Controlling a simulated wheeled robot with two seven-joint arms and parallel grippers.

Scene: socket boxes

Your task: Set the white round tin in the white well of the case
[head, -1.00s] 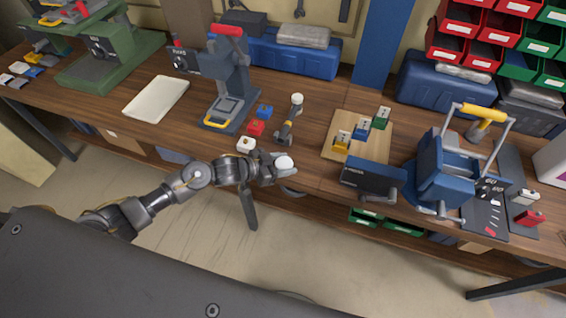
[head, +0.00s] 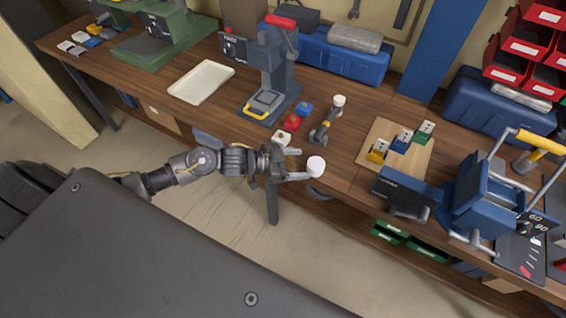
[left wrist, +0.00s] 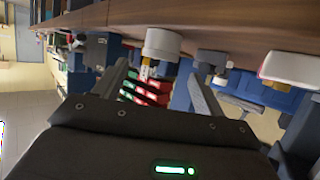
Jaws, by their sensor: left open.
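The white round tin (head: 316,167) stands upright by the front edge of the workbench. My left gripper (head: 301,164) is open, its two fingers reaching right toward the tin. In the left wrist view, which looks upside down, the tin (left wrist: 163,43) shows beyond and between the spread fingertips (left wrist: 160,72). I cannot tell whether a finger touches it. I cannot make out for certain a case with a white well. My right gripper is not in view.
A wooden board (head: 366,160) with colored blocks and a blue folding device (head: 478,200) are to the right. A white tray (head: 202,82) lies farther left.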

